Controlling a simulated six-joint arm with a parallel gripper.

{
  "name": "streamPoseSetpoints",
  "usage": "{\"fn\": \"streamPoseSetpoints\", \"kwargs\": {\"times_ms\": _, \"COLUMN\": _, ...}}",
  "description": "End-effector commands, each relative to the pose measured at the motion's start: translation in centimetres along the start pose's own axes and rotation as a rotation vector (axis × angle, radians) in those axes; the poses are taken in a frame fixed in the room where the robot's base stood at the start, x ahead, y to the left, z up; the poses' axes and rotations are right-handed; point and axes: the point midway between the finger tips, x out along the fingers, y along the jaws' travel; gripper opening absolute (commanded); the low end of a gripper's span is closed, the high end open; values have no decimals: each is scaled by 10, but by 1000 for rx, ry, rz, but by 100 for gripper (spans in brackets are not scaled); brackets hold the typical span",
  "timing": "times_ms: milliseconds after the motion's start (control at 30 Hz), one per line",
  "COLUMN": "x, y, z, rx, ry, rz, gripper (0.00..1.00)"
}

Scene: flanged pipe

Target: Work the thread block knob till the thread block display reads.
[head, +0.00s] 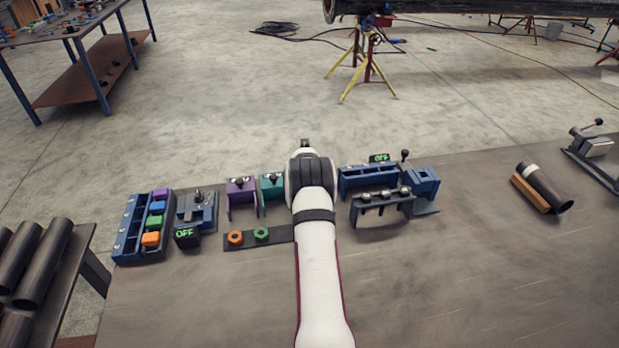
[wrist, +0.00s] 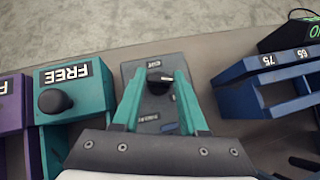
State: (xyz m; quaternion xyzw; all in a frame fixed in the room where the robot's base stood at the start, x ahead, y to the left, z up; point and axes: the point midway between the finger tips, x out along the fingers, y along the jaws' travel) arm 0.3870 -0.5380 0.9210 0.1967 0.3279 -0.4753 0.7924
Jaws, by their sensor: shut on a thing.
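In the wrist view, my gripper (wrist: 158,88) has its two teal fingers on either side of a small black knob (wrist: 158,78) and is shut on it. The knob stands on a dark grey block (wrist: 132,68) with a small label behind the knob, too small to read. I take this for the thread block, but no readable name shows. Small blue marks lie on the block between the fingers. In the head view, my arm hides this block, the knob and the fingertips. Which display belongs to the block cannot be told.
A teal block (wrist: 92,100) marked FREE, with its own black knob, stands close left of the gripper; a purple block (wrist: 10,105) is beyond it. A blue rack (wrist: 262,85) marked 75 and 65 is on the right. Two OFF displays show, left (head: 187,234) and right (head: 379,158).

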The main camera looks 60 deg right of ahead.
Motion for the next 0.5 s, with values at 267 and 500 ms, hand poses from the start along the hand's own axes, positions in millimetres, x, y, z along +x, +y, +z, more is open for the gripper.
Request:
{"fn": "streamPoseSetpoints", "kwargs": {"times_ms": 267, "x": 0, "y": 3, "z": 0, "rx": 116, "ry": 0, "rz": -116, "gripper": 0}}
{"fn": "streamPoseSetpoints", "kwargs": {"times_ms": 500, "x": 1, "y": 5, "z": 0, "rx": 243, "ry": 1, "rz": -242, "gripper": 0}}
